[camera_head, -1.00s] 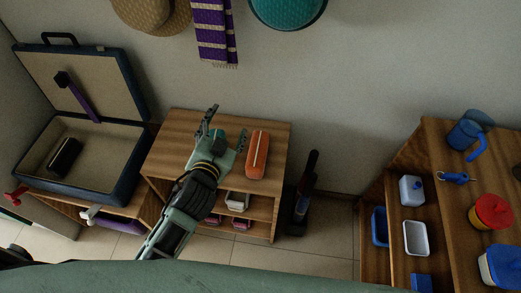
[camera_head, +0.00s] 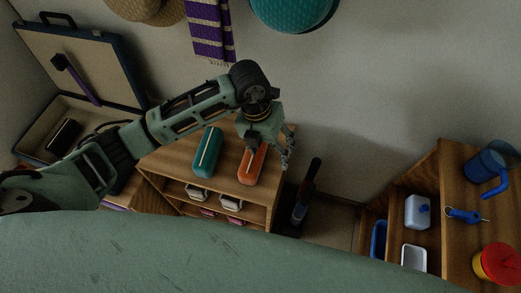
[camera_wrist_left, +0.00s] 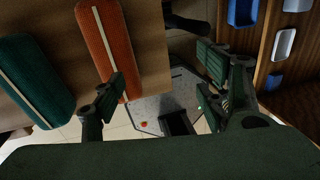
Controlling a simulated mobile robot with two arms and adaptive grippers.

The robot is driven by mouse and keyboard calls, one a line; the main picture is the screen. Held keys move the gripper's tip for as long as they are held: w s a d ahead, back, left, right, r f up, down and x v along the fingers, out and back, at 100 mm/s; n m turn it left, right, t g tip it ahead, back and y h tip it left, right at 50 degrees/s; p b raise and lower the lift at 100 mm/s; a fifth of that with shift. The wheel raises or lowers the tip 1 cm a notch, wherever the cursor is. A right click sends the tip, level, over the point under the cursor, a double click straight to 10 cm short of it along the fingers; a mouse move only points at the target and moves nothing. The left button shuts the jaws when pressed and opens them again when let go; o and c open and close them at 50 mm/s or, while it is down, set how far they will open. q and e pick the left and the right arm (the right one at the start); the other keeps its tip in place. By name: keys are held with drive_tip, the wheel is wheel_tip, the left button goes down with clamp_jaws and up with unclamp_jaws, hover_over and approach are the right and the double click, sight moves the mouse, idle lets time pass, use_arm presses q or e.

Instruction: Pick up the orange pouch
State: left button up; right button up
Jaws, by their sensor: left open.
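The orange pouch (camera_head: 251,170) with a pale zip line lies on top of the small wooden shelf (camera_head: 177,160), near its right side. My left gripper (camera_head: 270,152) is over the pouch's right side, and hides part of it. In the left wrist view the orange pouch (camera_wrist_left: 104,45) is at the upper left. My left gripper (camera_wrist_left: 165,75) is open there, with one finger in front of the pouch's right edge and the other off to the right. Nothing is between the fingers. I cannot tell whether the finger touches the pouch. My right gripper is not in view.
A teal pouch (camera_head: 207,152) lies left of the orange one. An open suitcase (camera_head: 88,60) stands at the left. Hats and a striped scarf (camera_head: 210,30) hang on the wall behind. A dark upright object (camera_head: 305,190) stands right of the shelf. Another wooden shelf (camera_head: 450,165) is at the right.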

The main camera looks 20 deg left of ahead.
sight(254, 159)
use_arm(q)
drive_tip(key=a, duration=0.1)
drive_tip(key=w+a+y, duration=0.1)
drive_tip(key=a, duration=0.1)
drive_tip(key=a+y, duration=0.1)
drive_tip(key=a, duration=0.1)
drive_tip(key=shift+w+f+n, duration=0.2)
drive_tip(key=shift+w+n, duration=0.1)
drive_tip(key=shift+w, duration=0.1)
wheel_tip(254, 159, down, 7)
drive_tip(key=shift+f+p, duration=0.15)
drive_tip(key=shift+p, duration=0.25)
drive_tip(key=c, duration=1.4)
